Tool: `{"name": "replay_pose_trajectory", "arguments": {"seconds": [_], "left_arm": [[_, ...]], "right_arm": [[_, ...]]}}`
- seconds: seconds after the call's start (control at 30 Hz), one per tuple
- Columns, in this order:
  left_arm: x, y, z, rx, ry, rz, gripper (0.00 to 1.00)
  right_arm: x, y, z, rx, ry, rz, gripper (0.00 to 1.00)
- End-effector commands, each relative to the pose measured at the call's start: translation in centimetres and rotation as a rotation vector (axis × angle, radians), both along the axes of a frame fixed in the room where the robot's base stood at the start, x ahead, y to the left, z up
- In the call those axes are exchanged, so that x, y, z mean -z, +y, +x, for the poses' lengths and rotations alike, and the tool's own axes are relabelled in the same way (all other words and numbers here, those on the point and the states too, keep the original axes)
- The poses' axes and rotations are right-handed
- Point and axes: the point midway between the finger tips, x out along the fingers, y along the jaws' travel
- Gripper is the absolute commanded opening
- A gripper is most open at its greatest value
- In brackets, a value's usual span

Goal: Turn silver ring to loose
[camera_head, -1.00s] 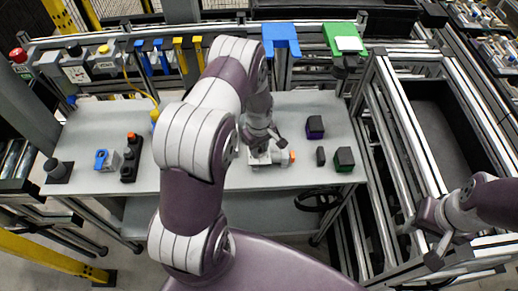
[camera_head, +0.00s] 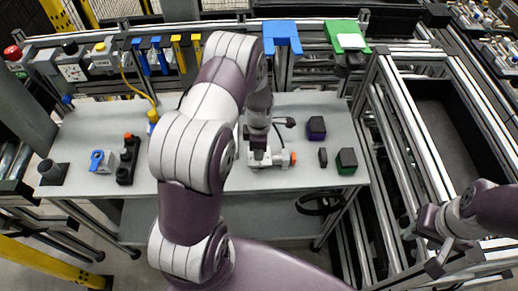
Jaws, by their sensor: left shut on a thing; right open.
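A small white and grey fixture with an orange end (camera_head: 284,160) sits on the grey workbench, right of my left forearm. My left gripper (camera_head: 259,156) points down onto this fixture and is shut. The silver ring is hidden at the fingertips, too small and covered to make out; the grip appears to be on it. My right gripper (camera_head: 437,254) is open and empty at the lower right, beyond the bench and over the side frame, far from the fixture.
A purple-topped block (camera_head: 317,128), a small dark block (camera_head: 323,157) and a green-sided block (camera_head: 346,161) stand right of the fixture. A black box with an orange-red top (camera_head: 128,160) and a blue-handled part (camera_head: 101,161) lie on the left. The bench's front middle is clear.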

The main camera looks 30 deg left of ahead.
Motion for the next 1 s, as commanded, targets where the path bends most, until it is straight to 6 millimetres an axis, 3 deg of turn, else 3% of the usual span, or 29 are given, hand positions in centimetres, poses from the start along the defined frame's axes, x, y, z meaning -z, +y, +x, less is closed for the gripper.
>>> {"name": "replay_pose_trajectory", "arguments": {"seconds": [0.33,0.87,0.9,0.97,1.0], "left_arm": [[-0.22,0.06,0.29,-0.131,-0.008,0.002,0.02],[-0.29,0.07,0.35,-0.153,-0.010,0.002,0.02],[-0.30,0.07,0.35,-0.153,-0.010,0.002,0.39],[-0.26,0.07,0.31,-0.153,-0.009,0.001,0.58],[-0.24,0.06,0.27,-0.153,-0.008,0.002,0.58]], "right_arm": [[0.36,0.00,0.00,0.000,0.000,0.000,0.43],[0.38,0.00,0.00,0.000,0.000,0.000,0.43],[0.38,0.00,-0.01,0.000,0.000,0.000,0.43],[0.38,0.00,-0.01,0.000,0.000,0.000,0.43],[0.39,0.00,0.01,0.000,0.000,0.000,0.43]]}}
